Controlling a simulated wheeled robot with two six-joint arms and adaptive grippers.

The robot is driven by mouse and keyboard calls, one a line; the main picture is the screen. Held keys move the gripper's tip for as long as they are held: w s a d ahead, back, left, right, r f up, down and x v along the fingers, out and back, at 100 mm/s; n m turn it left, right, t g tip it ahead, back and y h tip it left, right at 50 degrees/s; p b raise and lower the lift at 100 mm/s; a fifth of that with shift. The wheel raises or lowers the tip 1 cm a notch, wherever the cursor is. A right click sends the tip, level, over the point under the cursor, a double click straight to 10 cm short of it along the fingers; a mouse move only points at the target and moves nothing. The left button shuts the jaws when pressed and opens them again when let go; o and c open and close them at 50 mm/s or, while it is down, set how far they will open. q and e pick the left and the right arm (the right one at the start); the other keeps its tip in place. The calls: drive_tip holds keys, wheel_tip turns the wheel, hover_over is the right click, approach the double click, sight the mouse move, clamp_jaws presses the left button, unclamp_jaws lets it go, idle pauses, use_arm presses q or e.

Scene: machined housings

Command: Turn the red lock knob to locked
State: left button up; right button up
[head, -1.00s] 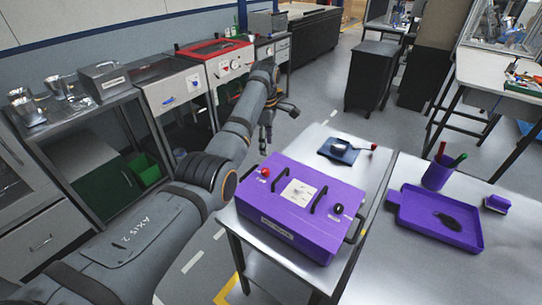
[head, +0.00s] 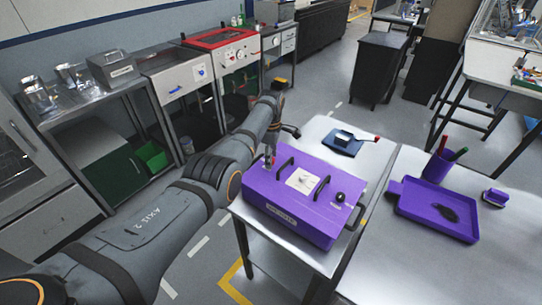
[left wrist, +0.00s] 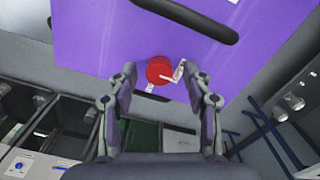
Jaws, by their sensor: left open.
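The purple housing (head: 290,222) sits on a metal table, with two black handles and a white label on top. Its red lock knob (left wrist: 159,70) shows in the left wrist view, with a light line toward its right side and small white labels beside it. In the head view my gripper mostly hides the knob. My left gripper (head: 269,160) is over the knob's corner of the housing. In the left wrist view its open fingers (left wrist: 160,76) stand on either side of the knob, with gaps that look clear. My right gripper is not in view.
A black knob (head: 340,197) sits at the housing's right end. Behind it is a dark blue tray (head: 335,149). On the right-hand table are a purple tray (head: 425,221) and a purple cup (head: 435,167) with markers. Workbenches line the left wall.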

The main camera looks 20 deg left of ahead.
use_arm(q)
drive_tip(key=shift+c, duration=1.4)
drive_tip(key=c, duration=0.5)
clamp_jaws()
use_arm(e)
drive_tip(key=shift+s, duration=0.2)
